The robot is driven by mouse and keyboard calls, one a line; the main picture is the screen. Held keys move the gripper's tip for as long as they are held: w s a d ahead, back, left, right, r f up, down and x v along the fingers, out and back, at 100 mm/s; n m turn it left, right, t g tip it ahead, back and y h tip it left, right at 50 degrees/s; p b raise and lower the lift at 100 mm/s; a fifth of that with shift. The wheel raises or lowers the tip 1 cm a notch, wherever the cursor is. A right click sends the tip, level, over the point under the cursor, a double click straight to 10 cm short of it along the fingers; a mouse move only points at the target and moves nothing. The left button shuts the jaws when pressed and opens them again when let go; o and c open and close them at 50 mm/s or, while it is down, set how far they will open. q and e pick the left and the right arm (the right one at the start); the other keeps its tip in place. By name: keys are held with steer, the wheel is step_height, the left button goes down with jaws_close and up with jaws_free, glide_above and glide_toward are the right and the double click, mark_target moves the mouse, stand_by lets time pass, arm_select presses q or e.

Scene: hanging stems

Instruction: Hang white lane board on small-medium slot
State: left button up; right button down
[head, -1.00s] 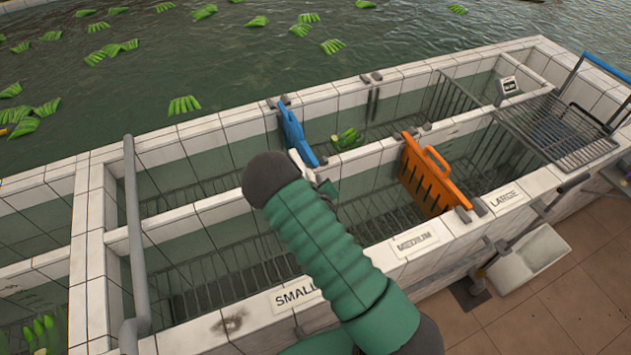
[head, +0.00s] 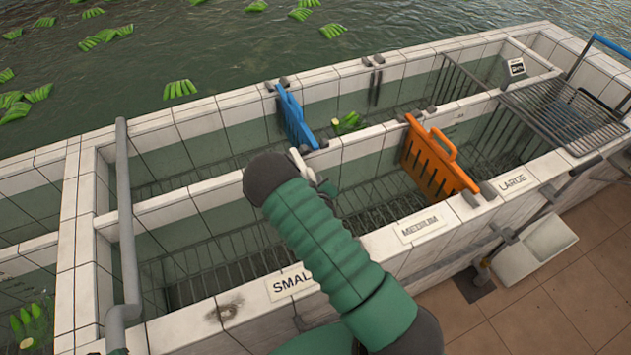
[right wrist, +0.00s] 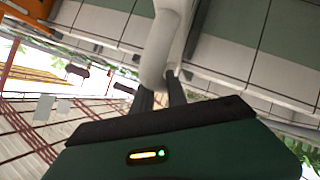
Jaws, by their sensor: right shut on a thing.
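My right gripper (right wrist: 160,92) is shut on a white curved piece (right wrist: 166,50), which appears to be part of the white lane board. In the head view, a small bit of white (head: 302,165) shows beside the black end of my right arm; my arm hides the rest. The board's full shape is in neither view. The small-medium slot lies between the SMALL label (head: 290,284) and the MEDIUM label (head: 419,228) on the near wall. My green forearm covers most of that stretch, so the slot's brackets are hidden. My left gripper is not in view.
An orange board (head: 436,162) hangs across the near channel, between MEDIUM and LARGE (head: 514,182). A blue board (head: 294,118) hangs across the far channel. A grey pipe (head: 128,220) spans the left end. A wire rack (head: 565,118) and a white tray (head: 536,248) are at right.

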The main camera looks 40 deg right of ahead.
steer(key=shift+f, duration=0.1)
stand_by(0.4)
steer(key=c, duration=1.3)
jaws_free()
steer(key=shift+o, duration=0.2)
steer(key=shift+o, duration=0.3)
steer(key=shift+f, duration=0.1)
steer(key=o, duration=1.2)
